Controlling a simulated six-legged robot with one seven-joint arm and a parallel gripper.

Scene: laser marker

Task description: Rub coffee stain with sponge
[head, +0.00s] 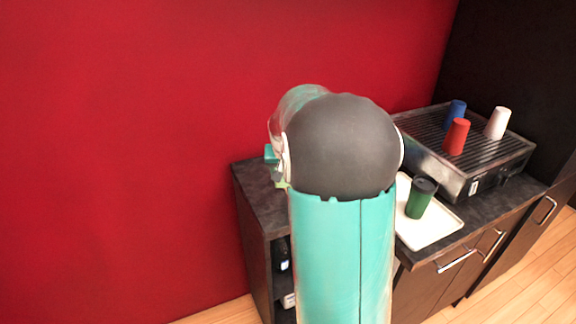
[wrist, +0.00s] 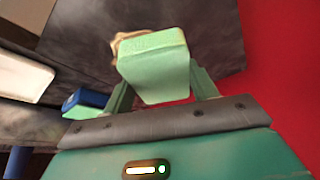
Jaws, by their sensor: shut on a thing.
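My gripper (wrist: 158,80) is shut on a light green sponge (wrist: 152,50) in the wrist view, with one finger at each side. The sponge is over the dark countertop (wrist: 215,35). A tan-brown patch, seemingly the coffee stain (wrist: 122,38), shows just past the sponge's far left edge. The sponge hides the rest of it, and I cannot tell whether they touch. In the head view my arm covers most of the gripper. Only a small bit of the sponge (head: 282,184) shows left of the arm, above the counter's left part.
A white tray (head: 445,228) holding a green cup (head: 420,197) lies right of my arm. Behind it is a metal machine (head: 430,160) with blue, red and white cups on top. A red wall (head: 130,150) borders the counter. A blue object (wrist: 86,99) lies left of the gripper.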

